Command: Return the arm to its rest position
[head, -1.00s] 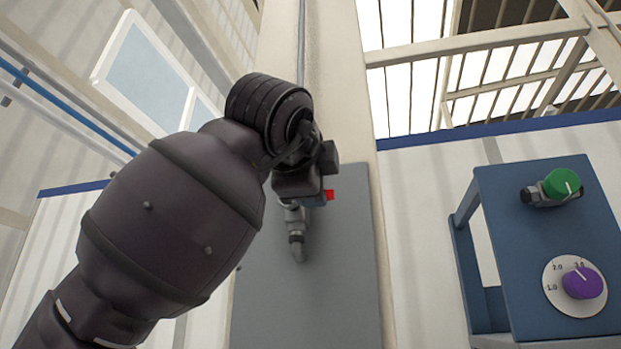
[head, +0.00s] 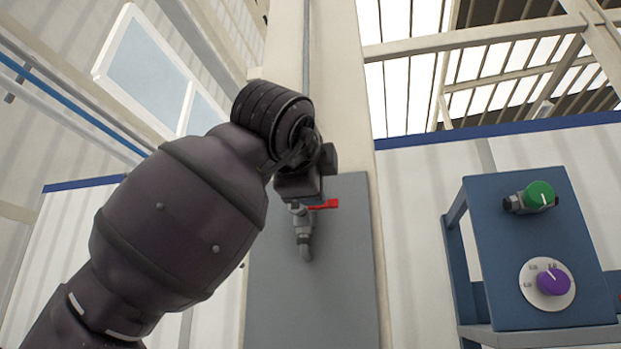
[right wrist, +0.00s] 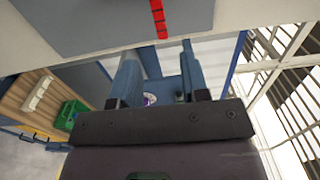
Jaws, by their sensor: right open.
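A grey pipe valve (head: 303,230) with a red handle (head: 325,204) is on a grey panel (head: 340,280) in the head view. My right gripper (head: 299,185) is just above the valve there, partly covering its top. I cannot tell whether they touch. The arm comes in from the lower left. In the right wrist view the red handle (right wrist: 159,18) shows at the top, against the grey panel. My left gripper is in neither view.
A blue stand (head: 510,240) at the right carries a green knob (head: 539,194) and a purple dial knob (head: 553,282). A pale column rises behind the panel. A green box (right wrist: 70,115) shows at the left of the right wrist view.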

